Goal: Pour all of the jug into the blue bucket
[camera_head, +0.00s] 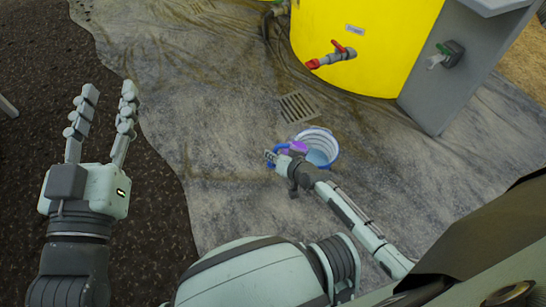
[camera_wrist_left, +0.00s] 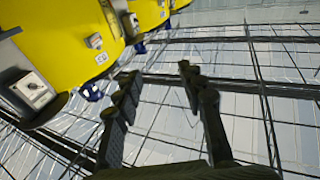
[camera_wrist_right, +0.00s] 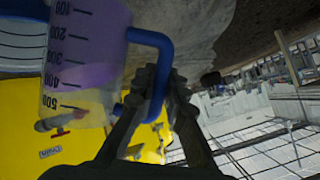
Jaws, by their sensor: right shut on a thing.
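The blue bucket (camera_head: 331,142) stands on the wet grey sheet in the middle of the head view. Its pale ribbed wall (camera_wrist_right: 20,45) shows at the left of the right wrist view. My right gripper (camera_head: 272,158) is shut on the blue handle of the clear jug (camera_wrist_right: 85,65). The jug holds purple liquid and has a printed scale. It looks about upright, as the right wrist picture is upside down. In the head view the jug (camera_head: 298,148) overlaps the bucket's left rim; its height above it is unclear. My left gripper (camera_head: 109,90) is open and empty, far left.
A yellow tank (camera_head: 370,35) with a red-handled tap (camera_head: 335,54) stands behind the bucket. A grey panel (camera_head: 450,85) with a green-handled tap (camera_head: 447,54) is at right. A floor grate (camera_head: 298,107) lies just behind the bucket. The sheet left of the bucket is clear.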

